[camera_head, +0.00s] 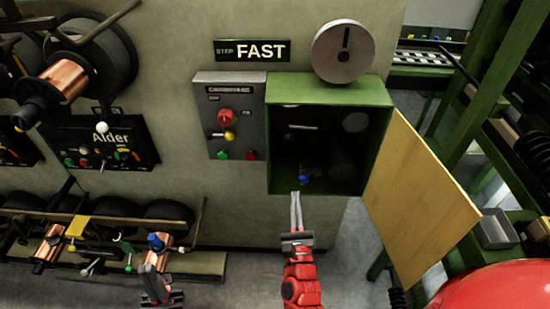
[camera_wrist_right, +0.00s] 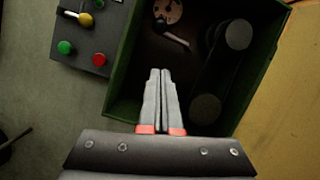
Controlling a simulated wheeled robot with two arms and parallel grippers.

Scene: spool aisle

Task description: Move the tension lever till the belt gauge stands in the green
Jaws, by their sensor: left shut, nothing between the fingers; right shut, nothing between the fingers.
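An open green cabinet (camera_head: 385,92) with a dark inside stands mid-view; it also shows in the right wrist view (camera_wrist_right: 118,85). In the wrist view a round dial (camera_wrist_right: 168,10), probably the belt gauge, is partly cut off; its reading is unclear. A pale bar (camera_wrist_right: 175,38) sits just below it, perhaps the lever. A blue knob (camera_head: 304,179) lies low in the cabinet, just beyond my right gripper (camera_head: 295,196). My right gripper is shut and empty at the cabinet's lower front. My left gripper (camera_head: 153,272) is shut and empty at lower left.
The cabinet's wooden door (camera_head: 420,190) stands open to the right. A grey control box (camera_head: 205,100) with knobs and buttons adjoins the cabinet's left. Two dark pulleys (camera_wrist_right: 240,33) sit inside on the right. Spool racks (camera_head: 100,225) fill the left; green shelving (camera_head: 490,90) stands far right.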

